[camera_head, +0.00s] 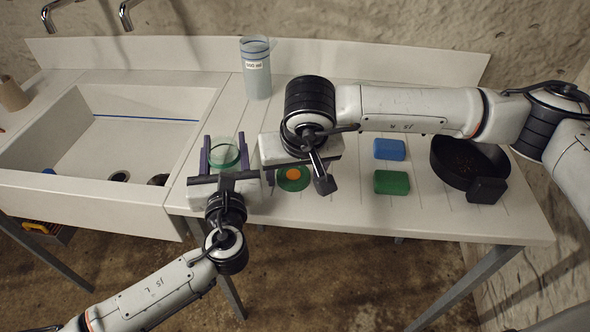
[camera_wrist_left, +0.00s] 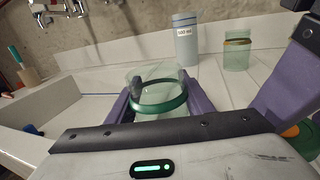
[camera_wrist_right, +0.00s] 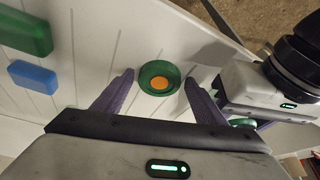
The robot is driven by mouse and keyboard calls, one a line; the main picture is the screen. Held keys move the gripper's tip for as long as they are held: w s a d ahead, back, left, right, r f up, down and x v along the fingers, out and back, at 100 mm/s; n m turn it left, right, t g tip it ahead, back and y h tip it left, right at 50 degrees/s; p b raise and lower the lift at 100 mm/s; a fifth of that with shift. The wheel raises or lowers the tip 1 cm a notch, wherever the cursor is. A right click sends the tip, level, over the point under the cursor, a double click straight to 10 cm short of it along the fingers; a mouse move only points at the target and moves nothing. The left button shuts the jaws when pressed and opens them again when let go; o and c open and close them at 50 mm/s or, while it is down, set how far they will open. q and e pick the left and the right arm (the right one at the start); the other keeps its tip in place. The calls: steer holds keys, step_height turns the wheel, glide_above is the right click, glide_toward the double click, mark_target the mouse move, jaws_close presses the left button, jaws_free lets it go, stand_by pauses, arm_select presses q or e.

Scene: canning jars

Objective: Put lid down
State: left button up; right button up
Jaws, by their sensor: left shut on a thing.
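A green lid (camera_wrist_right: 160,70) with an orange disc (camera_wrist_right: 159,83) in its middle lies flat on the worktop. It also shows in the head view (camera_head: 283,185), partly covered by my right arm. My right gripper (camera_wrist_right: 161,76) is over it with its fingers spread on either side, clear of the rim in the picture. My left gripper (camera_head: 223,138) is shut on a clear glass jar with a green ring (camera_head: 224,164). The jar stands upright between the purple fingers at the left of the worktop, and it shows in the left wrist view (camera_wrist_left: 161,107).
A tall measuring jug (camera_head: 256,75) stands at the back. Another glass jar (camera_wrist_left: 237,57) stands back right in the left wrist view. A blue block (camera_head: 389,149), a green block (camera_head: 391,182) and a black pan (camera_head: 447,171) are right. The sink (camera_head: 140,101) is left.

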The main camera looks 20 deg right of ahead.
arm_select(q)
steer(key=shift+f, duration=0.1)
arm_select(e)
steer(key=shift+o, duration=0.3)
steer(key=shift+r, duration=0.1)
steer(key=shift+r, duration=0.3)
steer(key=v, duration=1.1)
steer(key=shift+s+r, duration=0.2)
steer(key=shift+r, duration=0.1)
arm_select(q)
steer(key=o, duration=1.2)
steer(key=shift+o, duration=0.2)
